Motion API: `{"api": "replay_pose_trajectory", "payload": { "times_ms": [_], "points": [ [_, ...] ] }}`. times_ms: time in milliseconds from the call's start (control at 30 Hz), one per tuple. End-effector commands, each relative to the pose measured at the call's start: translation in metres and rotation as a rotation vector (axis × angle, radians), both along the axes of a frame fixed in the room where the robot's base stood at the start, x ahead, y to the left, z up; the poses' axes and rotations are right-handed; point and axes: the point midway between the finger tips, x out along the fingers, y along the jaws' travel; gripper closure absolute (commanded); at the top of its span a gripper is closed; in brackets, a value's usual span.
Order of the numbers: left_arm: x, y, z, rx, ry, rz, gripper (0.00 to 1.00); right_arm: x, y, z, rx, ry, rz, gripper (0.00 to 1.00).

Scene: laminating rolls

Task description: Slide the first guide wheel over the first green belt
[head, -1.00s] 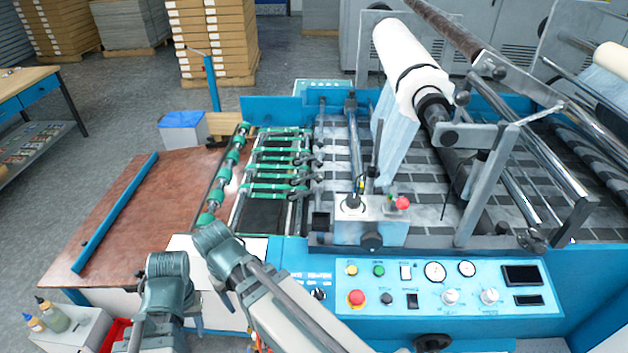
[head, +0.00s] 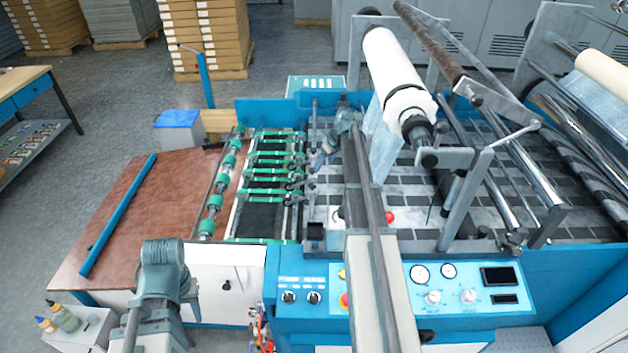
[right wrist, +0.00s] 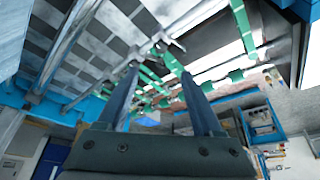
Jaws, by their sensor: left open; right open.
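Several green belts (head: 270,169) run side by side across the feeder in the head view; I cannot tell which is the first. Small dark guide wheels (head: 297,177) sit on arms near the belts' right ends. My right gripper (head: 318,165) reaches over the machine, just right of the guide wheels, pointing down-left. The right wrist view shows its two fingers (right wrist: 160,75) apart and empty, with green belts (right wrist: 241,25) beyond them. Contact with a wheel cannot be made out. My left arm is folded at lower left; its gripper does not show.
A white film roll (head: 393,75) and metal bars stand right of my right arm. The control panel (head: 465,288) is along the front. A shaft with green rollers (head: 215,202) lies left of the belts. The brown board (head: 150,205) is mostly clear.

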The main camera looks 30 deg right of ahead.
Motion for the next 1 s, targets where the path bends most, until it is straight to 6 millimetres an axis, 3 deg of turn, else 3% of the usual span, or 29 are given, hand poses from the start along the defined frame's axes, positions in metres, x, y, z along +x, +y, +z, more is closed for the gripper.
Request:
{"api": "replay_pose_trajectory", "payload": {
  "times_ms": [367, 1000],
  "points": [
    [0.0, 0.0, -0.017, 0.0, 0.0, -0.002, 0.57, 0.005, 0.002, -0.017, 0.001, 0.001, 0.0, 0.32],
    [0.0, 0.0, -0.105, 0.002, 0.001, -0.015, 0.57, 0.04, 0.011, -0.105, 0.001, 0.001, 0.0, 0.32]
  ]
}}
